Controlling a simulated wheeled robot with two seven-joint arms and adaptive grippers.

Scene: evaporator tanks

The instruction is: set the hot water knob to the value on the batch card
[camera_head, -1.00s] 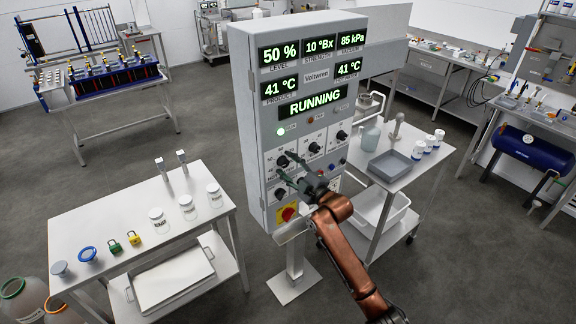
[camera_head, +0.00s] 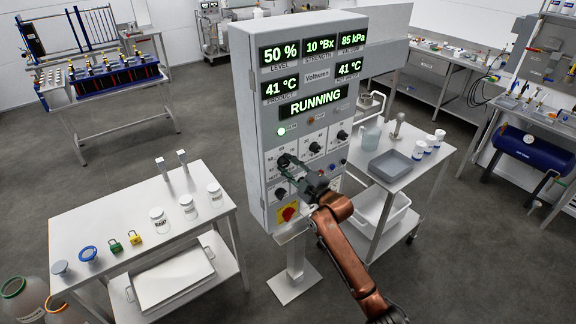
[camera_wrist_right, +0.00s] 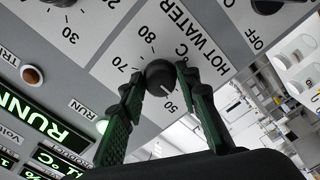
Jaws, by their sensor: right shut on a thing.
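In the head view the right gripper (camera_head: 290,163) is at the left knob of the panel's upper row. The control cabinet (camera_head: 300,60) reads 41 °C for product and for hot water. I cannot make out a batch card. My left gripper is not in view.
Other black knobs (camera_head: 342,135) and a red and yellow switch (camera_head: 288,212) sit close by on the panel. A white table (camera_head: 120,215) with jars stands left. A trolley with a grey tray (camera_head: 390,165) stands right. Open floor lies between the furniture.

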